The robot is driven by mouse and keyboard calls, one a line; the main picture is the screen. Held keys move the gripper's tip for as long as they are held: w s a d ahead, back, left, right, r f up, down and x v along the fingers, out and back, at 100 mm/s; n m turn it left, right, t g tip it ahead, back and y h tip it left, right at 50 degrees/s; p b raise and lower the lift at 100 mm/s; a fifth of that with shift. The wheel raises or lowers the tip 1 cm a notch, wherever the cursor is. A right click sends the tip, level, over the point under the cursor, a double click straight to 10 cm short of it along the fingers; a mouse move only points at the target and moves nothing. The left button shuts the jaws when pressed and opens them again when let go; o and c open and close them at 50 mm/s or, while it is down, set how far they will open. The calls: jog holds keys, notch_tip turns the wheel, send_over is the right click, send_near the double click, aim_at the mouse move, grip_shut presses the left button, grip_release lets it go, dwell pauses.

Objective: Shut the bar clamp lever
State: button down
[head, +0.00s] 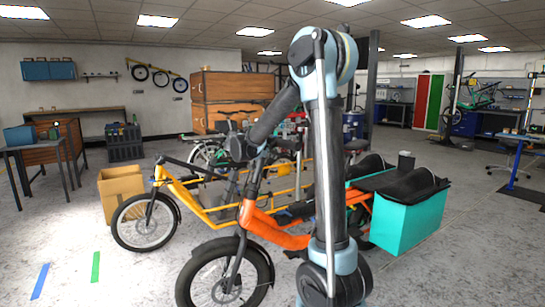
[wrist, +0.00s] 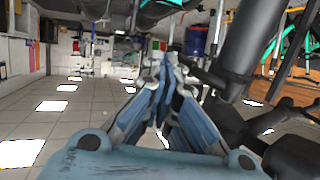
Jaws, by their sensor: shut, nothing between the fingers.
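My gripper (wrist: 168,70) shows in the wrist view, its blue fingers meeting at the tips with nothing held between them. Dark bar tubes (wrist: 252,40) of a bike's front end lie just right of the fingers. I cannot pick out the bar clamp lever, which is small or hidden among these dark parts. In the head view my forearm reaches down to the handlebar area of the orange cargo bike (head: 275,232). My fingers cannot be made out there. I cannot tell whether they touch the bike.
A yellow cargo bike (head: 190,195) stands close behind and left of the orange one. A cardboard box (head: 118,186) is beside its front wheel. A teal cargo box (head: 412,222) is at the right. The floor at front left is clear, with blue and green tape marks.

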jog(key=shift+a, duration=0.2)
jog(key=shift+a+r, duration=0.25)
jog(key=shift+a, duration=0.35)
